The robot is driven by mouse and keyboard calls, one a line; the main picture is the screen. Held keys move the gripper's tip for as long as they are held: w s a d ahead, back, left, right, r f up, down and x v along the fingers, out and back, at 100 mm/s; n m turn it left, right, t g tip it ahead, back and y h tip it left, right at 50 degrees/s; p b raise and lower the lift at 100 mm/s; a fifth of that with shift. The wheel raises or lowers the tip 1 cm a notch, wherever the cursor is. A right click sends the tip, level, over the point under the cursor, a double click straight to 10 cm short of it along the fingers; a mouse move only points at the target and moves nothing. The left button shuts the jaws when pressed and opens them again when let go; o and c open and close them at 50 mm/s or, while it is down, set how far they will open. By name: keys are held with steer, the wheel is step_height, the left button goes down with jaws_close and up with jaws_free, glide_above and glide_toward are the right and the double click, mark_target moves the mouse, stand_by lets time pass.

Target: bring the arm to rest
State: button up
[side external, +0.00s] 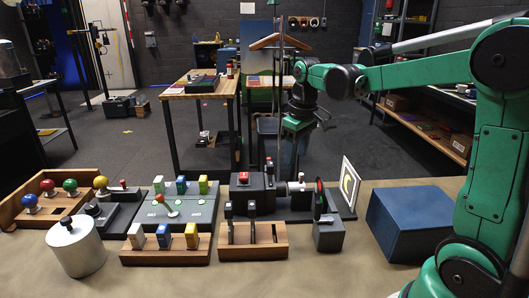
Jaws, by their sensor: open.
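My gripper (295,138) hangs at the end of my green and black arm, near the middle of the view. It is open, points down and is above the table, apart from the things on it. Nothing shows between its fingers, which are small and dark here. Below and in front of it stands a black box with a red button (243,178).
A grey panel (180,216), a wooden tray of coloured knobs (14,212), a metal cylinder (76,247) and two wooden racks (165,256) crowd the table's left and middle.

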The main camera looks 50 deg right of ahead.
steer(key=s+a+f+t, duration=0.1)
steer(key=s+a+t, duration=0.4)
steer(key=a, duration=0.7)
steer(key=shift+s+a+t+y, duration=0.15)
steer(key=shift+s+t+y, duration=0.2)
steer(key=shift+s, duration=0.65)
